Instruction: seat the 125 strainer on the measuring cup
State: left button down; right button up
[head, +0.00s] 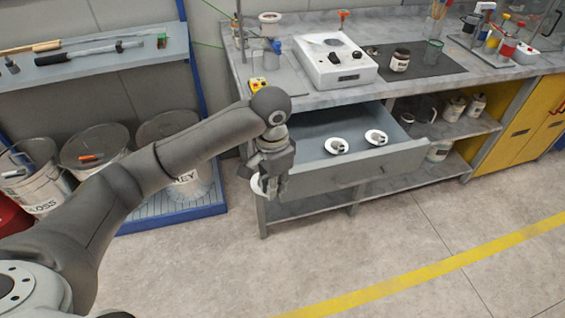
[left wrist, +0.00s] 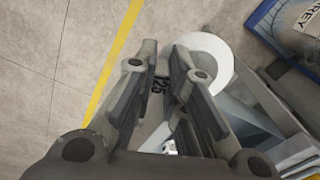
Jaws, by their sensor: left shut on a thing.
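My left gripper (head: 273,192) is shut on the 125 strainer (head: 256,185), in front of the open drawer's left end. In the left wrist view, the gripper (left wrist: 165,55) has dark lettering, partly hidden and ending in "25", between its fingers. The strainer's white round part (left wrist: 212,58) shows beyond the right finger. A greenish see-through cup (head: 433,53) stands on the dark mat on the bench; I cannot tell for sure that it is the measuring cup. My right gripper is not in view.
The open drawer (head: 335,172) holds two similar white strainers (head: 337,146) (head: 376,138). Buckets (head: 95,150) stand left. The floor in front is clear.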

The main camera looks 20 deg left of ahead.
pick_arm(q)
jog(key=s+a+f+n, duration=0.1)
jog(key=s+f+n, duration=0.2)
jog(key=s, duration=0.5)
jog(key=s+a+f+n, duration=0.1)
jog(key=s+f+n, duration=0.3)
jog(key=s+f, duration=0.2)
jog(key=shift+s+f, duration=0.15)
jog(key=shift+s, duration=0.75)
